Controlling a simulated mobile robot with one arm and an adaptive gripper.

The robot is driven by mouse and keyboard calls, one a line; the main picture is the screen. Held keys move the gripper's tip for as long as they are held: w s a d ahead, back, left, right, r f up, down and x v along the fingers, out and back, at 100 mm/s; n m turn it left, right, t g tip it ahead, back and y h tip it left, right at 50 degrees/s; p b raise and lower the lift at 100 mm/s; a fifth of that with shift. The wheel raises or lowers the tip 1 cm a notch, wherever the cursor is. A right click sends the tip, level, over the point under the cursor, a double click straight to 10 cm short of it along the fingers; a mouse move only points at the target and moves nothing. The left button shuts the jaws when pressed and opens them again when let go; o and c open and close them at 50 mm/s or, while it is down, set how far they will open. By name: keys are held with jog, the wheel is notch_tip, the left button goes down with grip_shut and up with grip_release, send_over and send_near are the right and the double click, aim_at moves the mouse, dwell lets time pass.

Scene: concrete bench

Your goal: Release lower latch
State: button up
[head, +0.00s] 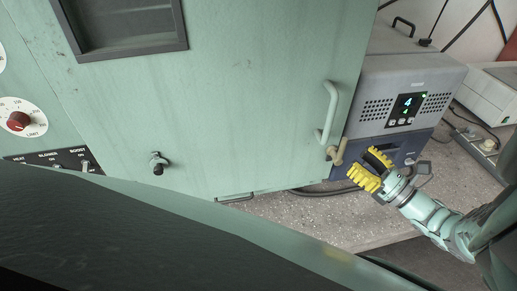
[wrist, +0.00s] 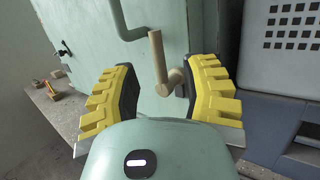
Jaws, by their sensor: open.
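The lower latch is a tan, bent lever (head: 337,152) at the lower right edge of the green cabinet door (head: 230,110), below the pale door handle (head: 329,110). In the wrist view the lever (wrist: 158,62) stands nearly upright, with its pivot lower right near the right finger. My gripper (head: 369,168) has yellow ribbed fingers with dark pads. It is open and empty, just right of and below the latch in the head view. In the wrist view the latch appears between the two fingers (wrist: 162,88); whether they touch it I cannot tell.
A grey unit (head: 408,95) with a lit display stands close right of the cabinet, above a blue-grey box (head: 400,148). A dark knob (head: 158,164) protrudes from the cabinet front. Speckled bench top (head: 300,215) is clear below my gripper, with a dark cable behind.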

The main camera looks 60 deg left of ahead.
jog(key=shift+v, duration=0.95)
